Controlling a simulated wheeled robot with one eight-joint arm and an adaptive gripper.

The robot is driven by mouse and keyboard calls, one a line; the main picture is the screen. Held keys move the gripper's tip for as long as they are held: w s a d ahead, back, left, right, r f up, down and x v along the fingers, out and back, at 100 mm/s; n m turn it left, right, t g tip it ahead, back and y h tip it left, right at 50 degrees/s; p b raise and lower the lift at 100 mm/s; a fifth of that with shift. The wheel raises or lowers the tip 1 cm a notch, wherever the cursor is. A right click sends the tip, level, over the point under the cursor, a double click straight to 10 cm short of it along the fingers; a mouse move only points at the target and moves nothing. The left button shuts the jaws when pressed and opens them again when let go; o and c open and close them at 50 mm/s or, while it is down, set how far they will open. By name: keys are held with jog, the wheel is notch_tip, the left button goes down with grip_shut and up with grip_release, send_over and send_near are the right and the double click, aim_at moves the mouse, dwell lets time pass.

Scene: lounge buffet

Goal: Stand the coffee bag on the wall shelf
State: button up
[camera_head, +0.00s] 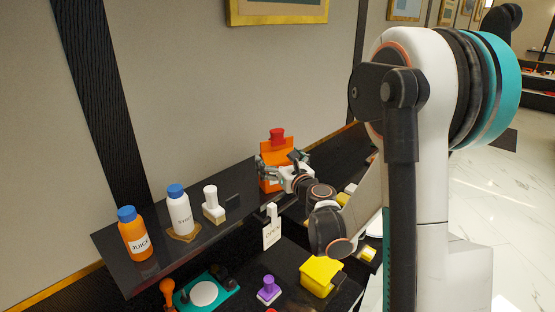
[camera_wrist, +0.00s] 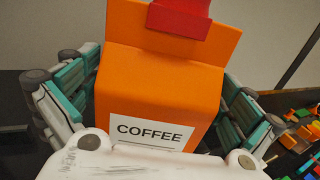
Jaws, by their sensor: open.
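The orange coffee bag (camera_head: 270,158) stands upright on the black wall shelf (camera_head: 228,202), towards its far end. It has a red clip on top. In the wrist view the bag (camera_wrist: 160,85) fills the middle, with its white COFFEE label facing the camera. My gripper (camera_head: 284,172) is around the bag in the head view. In the wrist view my gripper (camera_wrist: 158,110) has one teal-padded finger on each side of the bag. The fingers are spread, and a dark gap shows at the right; contact at the left is unclear. The bag's base is hidden behind my gripper.
On the near shelf part stand an orange juice bottle (camera_head: 134,235), a white bottle with a blue cap (camera_head: 179,212) and a white stamp-like item (camera_head: 212,205). Below are a yellow box (camera_head: 320,275), a purple-handled item (camera_head: 268,289) and a teal tray (camera_head: 222,293). Shelf between white item and bag looks mostly clear.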

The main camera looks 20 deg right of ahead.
jog(key=s, duration=1.2)
jog(key=shift+c, duration=0.5)
jog(key=s+b, duration=0.1)
jog(key=s, duration=0.8)
dwell(0.5)
dwell(0.4)
